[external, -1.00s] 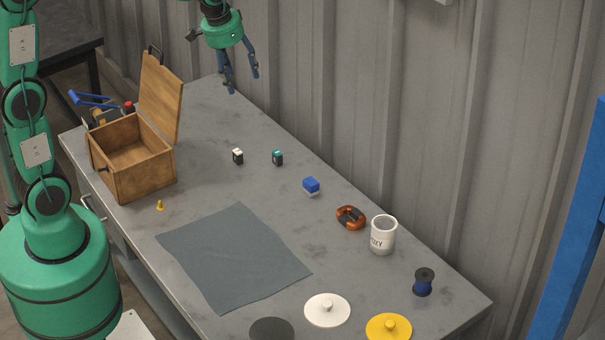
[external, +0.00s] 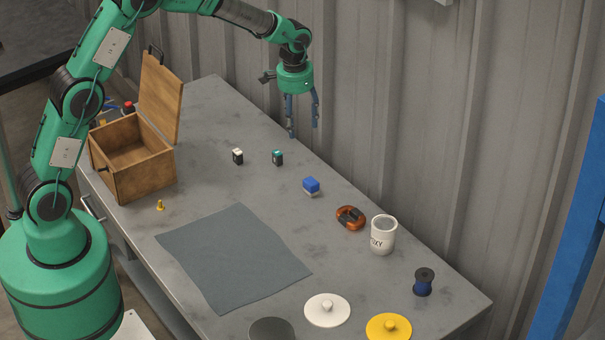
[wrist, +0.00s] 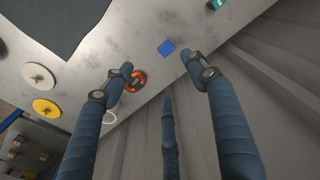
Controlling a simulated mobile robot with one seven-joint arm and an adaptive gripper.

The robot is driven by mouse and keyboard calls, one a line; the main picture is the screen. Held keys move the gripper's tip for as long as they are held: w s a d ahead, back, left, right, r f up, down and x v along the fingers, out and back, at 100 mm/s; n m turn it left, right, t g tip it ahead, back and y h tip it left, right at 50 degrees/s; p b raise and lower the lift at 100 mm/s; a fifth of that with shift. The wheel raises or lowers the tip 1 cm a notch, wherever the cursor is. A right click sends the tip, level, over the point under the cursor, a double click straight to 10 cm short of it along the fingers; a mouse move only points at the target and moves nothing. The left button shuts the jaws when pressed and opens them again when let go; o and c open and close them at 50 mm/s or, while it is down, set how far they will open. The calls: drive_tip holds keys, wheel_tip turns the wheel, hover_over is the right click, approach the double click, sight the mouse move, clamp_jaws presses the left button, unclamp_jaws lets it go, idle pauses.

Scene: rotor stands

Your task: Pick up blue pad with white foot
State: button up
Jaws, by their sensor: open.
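The blue pad with a white foot (external: 311,187) sits on the grey table towards its back edge, blue side up with the pale foot showing beneath. In the wrist view the blue pad (wrist: 166,48) lies beyond the fingertips, a little above and between them; its foot is hard to make out there. My gripper (external: 303,128) is open and empty, held above the back edge of the table, up and slightly left of the pad in the external view. Its spread blue fingers also show in the wrist view (wrist: 156,62).
Two small dark blocks, one white-topped (external: 238,157) and one teal-topped (external: 277,158), stand left of the pad. An orange-brown ring (external: 350,217) and white mug (external: 384,236) stand right. An open wooden box (external: 150,180) is at left. The corrugated wall (external: 400,120) borders the back edge.

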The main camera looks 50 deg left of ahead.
hover_over(311, 181)
wheel_tip(311, 181, down, 11)
drive_tip(key=shift+s+r+g, duration=0.1)
drive_tip(key=shift+r+g, duration=0.05)
drive_tip(key=shift+g, duration=0.25)
drive_tip(key=shift+b, duration=0.3)
drive_tip(key=shift+f+b, duration=0.85)
drive_tip(key=shift+f, duration=3.45)
drive_tip(key=shift+f, duration=0.15)
drive_tip(key=shift+f+b, duration=0.85)
drive_tip(key=shift+f, duration=1.6)
